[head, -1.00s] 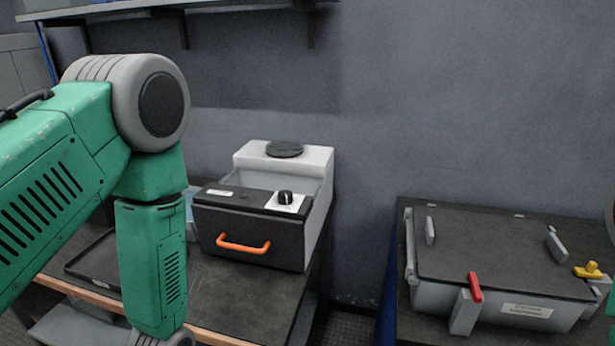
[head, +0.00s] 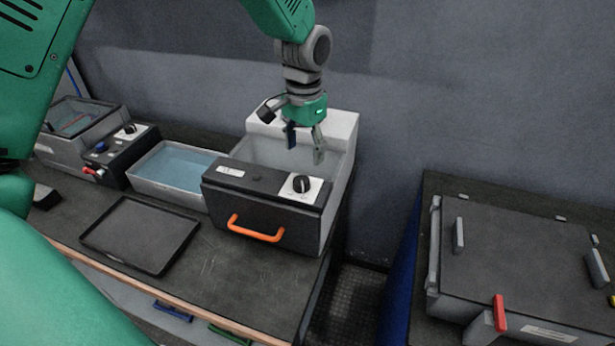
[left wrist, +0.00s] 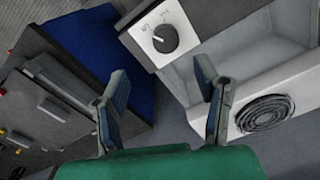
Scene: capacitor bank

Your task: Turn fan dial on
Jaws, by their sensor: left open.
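The fan dial (head: 301,183) is a black knob on a white plate, on the dark front panel of a white box (head: 342,128) with an orange handle (head: 256,229). The dial also shows in the left wrist view (left wrist: 165,38), upper middle. My left gripper (head: 305,152) is open and empty. In the head view it appears above and behind the dial, over the box's open basin. In the left wrist view its two fingers (left wrist: 160,105) are spread below the dial and apart from it. The round black vent (left wrist: 265,113) lies right of the fingers. My right gripper does not show.
A water-filled tray (head: 178,167), a flat black tray (head: 140,234) and another device with a dial (head: 118,145) stand left on the bench. A separate lidded box (head: 520,260) with a red lever (head: 499,313) stands right, across a floor gap.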

